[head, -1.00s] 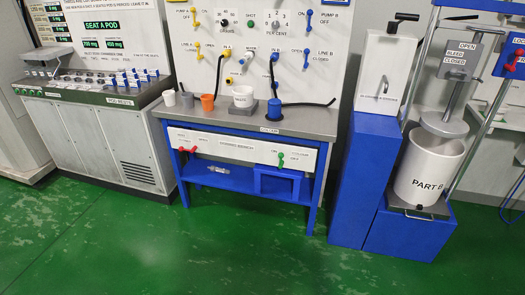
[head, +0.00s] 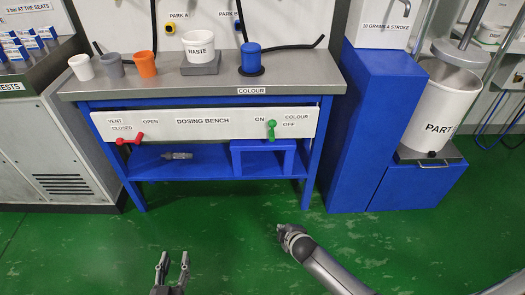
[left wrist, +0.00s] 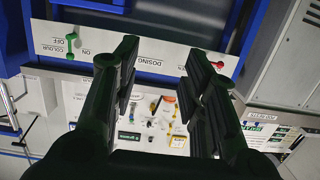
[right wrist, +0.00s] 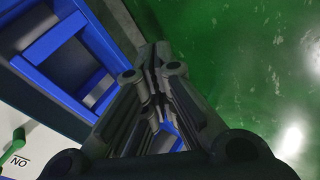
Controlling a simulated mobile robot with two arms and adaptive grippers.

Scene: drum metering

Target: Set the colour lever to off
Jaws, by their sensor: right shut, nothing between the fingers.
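The colour lever is green (head: 271,130) and sits on the white front panel of the dosing bench (head: 203,126), between the ON and OFF labels. It stands about upright in the head view; which setting it is on is unclear. It also shows in the left wrist view (left wrist: 70,48) and, partly cut off, in the right wrist view (right wrist: 14,146). My right gripper (head: 284,230) is shut and empty, low in front of the bench and apart from the lever. My left gripper (head: 173,262) is open and empty, lower and further left.
A red vent lever (head: 130,139) is at the panel's left. Below the panel, a blue frame (head: 263,147) and a small grey part (head: 177,156) stand on the blue shelf. Cups and a waste pot (head: 198,46) stand on the bench top. The green floor in front is clear.

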